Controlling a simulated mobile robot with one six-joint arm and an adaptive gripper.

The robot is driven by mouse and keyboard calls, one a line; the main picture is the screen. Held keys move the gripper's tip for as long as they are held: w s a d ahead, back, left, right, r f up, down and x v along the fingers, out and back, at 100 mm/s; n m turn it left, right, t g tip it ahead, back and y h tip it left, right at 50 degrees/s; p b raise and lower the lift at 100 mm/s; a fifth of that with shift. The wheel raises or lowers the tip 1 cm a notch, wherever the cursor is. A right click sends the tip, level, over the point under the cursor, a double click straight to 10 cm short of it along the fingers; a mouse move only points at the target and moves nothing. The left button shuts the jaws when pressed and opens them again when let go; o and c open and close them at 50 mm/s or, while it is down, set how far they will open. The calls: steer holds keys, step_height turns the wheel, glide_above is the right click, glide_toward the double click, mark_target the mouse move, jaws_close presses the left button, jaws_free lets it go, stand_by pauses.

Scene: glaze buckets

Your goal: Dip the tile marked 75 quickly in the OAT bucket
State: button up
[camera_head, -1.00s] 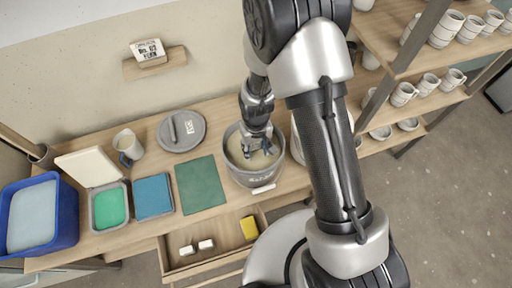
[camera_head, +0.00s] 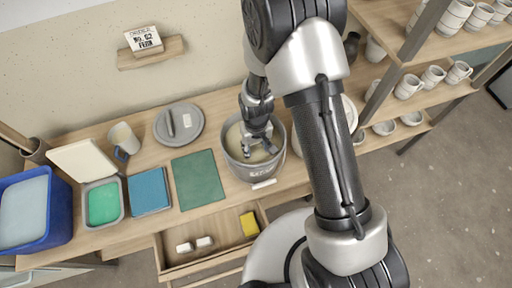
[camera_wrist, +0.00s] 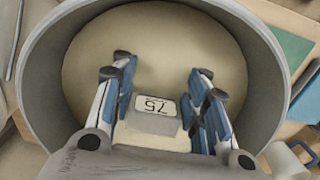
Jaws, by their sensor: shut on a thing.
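A grey bucket (camera_head: 245,171) of cream-coloured glaze stands on the table; the lettering on its front is too small to read. My gripper (camera_head: 262,148) reaches down into its mouth. In the wrist view, my gripper (camera_wrist: 160,100) has its blue-padded fingers on both sides of a pale tile marked 75 (camera_wrist: 155,105) and is shut on it. The tile is inside the bucket (camera_wrist: 50,107), over or at the glaze (camera_wrist: 185,45); its lower part is hidden, so I cannot tell how deep it is.
A blue bin (camera_head: 65,215) stands far left. An open drawer (camera_head: 178,258) juts out in front.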

stand_by(0.3)
step_height(320, 180, up, 6)
steer(key=p, duration=0.4)
stand_by(1.9)
step_height(320, 180, up, 8)
steer(key=p, duration=0.5)
steer(key=shift+f, duration=0.15)
